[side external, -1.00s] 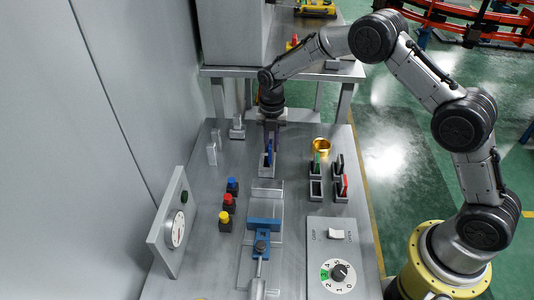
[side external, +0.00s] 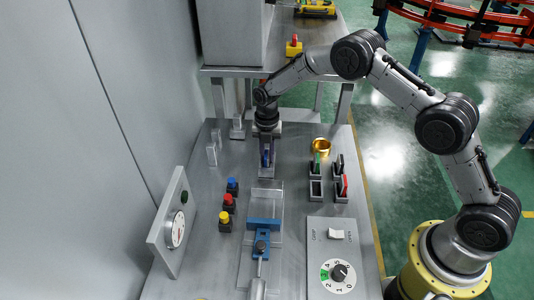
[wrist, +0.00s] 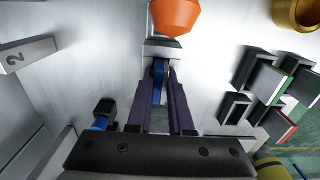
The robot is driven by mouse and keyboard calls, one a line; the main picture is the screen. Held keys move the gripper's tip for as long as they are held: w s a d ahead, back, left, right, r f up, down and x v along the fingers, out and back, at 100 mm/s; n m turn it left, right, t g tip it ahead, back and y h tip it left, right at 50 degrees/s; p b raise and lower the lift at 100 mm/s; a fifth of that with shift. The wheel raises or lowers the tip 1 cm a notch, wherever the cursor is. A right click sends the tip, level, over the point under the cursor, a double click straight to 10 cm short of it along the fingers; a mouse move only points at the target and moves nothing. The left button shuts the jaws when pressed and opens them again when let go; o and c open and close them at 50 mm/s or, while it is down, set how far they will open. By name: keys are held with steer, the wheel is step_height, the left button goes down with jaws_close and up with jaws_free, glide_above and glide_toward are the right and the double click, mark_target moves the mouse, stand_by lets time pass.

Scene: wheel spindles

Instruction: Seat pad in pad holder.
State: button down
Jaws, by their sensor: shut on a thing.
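My gripper (side external: 266,150) points down at the far middle of the bench and is shut on a thin blue pad (side external: 266,158). The pad also shows between the dark fingers in the wrist view (wrist: 158,82). The grey pad holder (side external: 267,172) stands on the bench directly under the pad. The pad is upright, with its lower part at the holder's top opening. The fingers and holder walls hide its lower edge, so I cannot tell how deep it sits.
Right of the holder are slots with green (side external: 317,164), black (side external: 338,163) and red (side external: 344,185) pads, and one empty slot (side external: 316,190). A gold cup (side external: 321,145) stands behind them. Coloured buttons (side external: 229,202) stand left. A blue clamp (side external: 264,224) lies in front.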

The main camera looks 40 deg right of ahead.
steer(key=shift+s+f, duration=0.1)
steer(key=shift+f, duration=0.55)
steer(key=c, duration=0.8)
jaws_free()
step_height(320, 180, up, 14)
steer(key=shift+f, duration=0.15)
step_height(320, 180, up, 10)
steer(key=m+t, duration=0.1)
steer(key=m, duration=0.4)
glide_above(267, 154)
steer(key=s+d, duration=0.1)
steer(key=s, duration=0.5)
steer(key=s+d+r+m+t, duration=0.2)
steer(key=s+r+m, duration=0.55)
steer(key=s, duration=0.25)
steer(key=s+m+t, duration=0.1)
steer(key=s+m, duration=0.3)
steer(key=s, duration=0.3)
steer(key=s+m, duration=0.5)
steer(key=s, duration=0.2)
steer(key=s+d+m+t, duration=0.1)
steer(key=s+m, duration=0.4)
steer(key=s, duration=0.2)
steer(key=shift+s+f+m+t, duration=0.1)
steer(key=shift+s+m+t, duration=0.15)
steer(key=shift+t, duration=0.05)
